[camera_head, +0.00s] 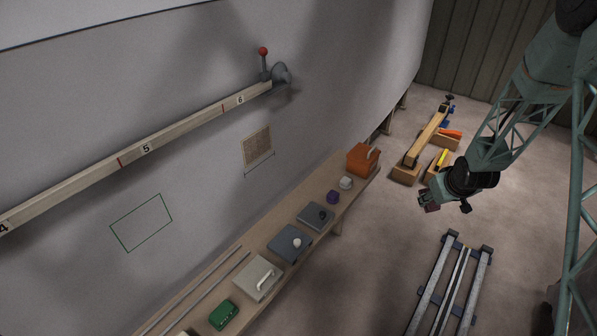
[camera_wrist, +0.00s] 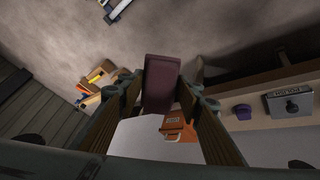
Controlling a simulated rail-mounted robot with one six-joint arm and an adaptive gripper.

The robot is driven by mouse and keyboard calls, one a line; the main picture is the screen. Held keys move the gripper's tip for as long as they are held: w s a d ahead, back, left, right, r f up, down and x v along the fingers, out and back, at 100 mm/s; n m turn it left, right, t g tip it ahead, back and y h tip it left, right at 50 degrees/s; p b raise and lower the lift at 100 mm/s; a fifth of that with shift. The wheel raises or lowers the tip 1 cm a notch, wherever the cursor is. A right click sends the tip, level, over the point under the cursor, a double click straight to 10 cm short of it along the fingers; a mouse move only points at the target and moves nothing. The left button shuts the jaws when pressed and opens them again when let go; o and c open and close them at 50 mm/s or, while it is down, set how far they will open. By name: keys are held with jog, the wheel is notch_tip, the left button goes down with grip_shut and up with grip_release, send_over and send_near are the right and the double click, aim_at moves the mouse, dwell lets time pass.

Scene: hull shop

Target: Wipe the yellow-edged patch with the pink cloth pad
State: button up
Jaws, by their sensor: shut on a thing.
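My gripper (camera_head: 430,201) is at the right in the head view, well away from the hull wall. It is shut on a dark pink, block-shaped pad (camera_wrist: 161,82), which sits between the two fingers in the wrist view. In the head view only a small part of the pad shows at the fingertips. A small tan, finely hatched patch (camera_head: 257,146) is on the pale hull wall; whether its edge is yellow is hard to tell. A larger green-edged outline (camera_head: 141,223) is lower left on the same wall.
A numbered rail (camera_head: 130,159) ending near a red-knobbed lever (camera_head: 263,52) runs along the wall. Below, a wooden shelf (camera_head: 335,177) holds an orange box (camera_head: 363,160), a purple piece (camera_head: 333,197), a green item (camera_head: 223,315) and grey blocks. A metal rack (camera_head: 450,285) stands on the floor.

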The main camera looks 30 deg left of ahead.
jog(key=a+n+t+y+b, duration=0.2)
jog(key=a+n+y, duration=0.2)
jog(key=a, duration=1.4)
jog(key=n+g+y+b, duration=0.4)
jog(key=n+g+y, duration=0.2)
jog(key=n+y, duration=0.4)
send_near(245, 159)
jog(key=shift+d+f+m+y, duration=0.4)
jog(key=shift+d+m+y, duration=0.1)
jog(key=shift+d+y, duration=0.25)
jog(key=shift+a, duration=0.1)
jog(key=shift+w+a+f+p, duration=0.1)
jog(key=shift+a+p, duration=0.15)
jog(key=shift+a, duration=0.7)
jog(key=shift+w+a+p, duration=0.1)
jog(key=shift+a+p, duration=0.2)
jog(key=shift+a, duration=0.6)
jog(key=shift+w+a+p, duration=0.1)
jog(key=shift+a+p, duration=0.15)
jog(key=shift+a, duration=0.7)
jog(key=shift+o, duration=0.6)
jog(key=shift+b, duration=0.4)
jog(key=shift+c, duration=0.6)
jog(key=shift+w+a+b, duration=0.15)
jog(key=shift+a+b, duration=0.2)
jog(key=shift+a, duration=0.6)
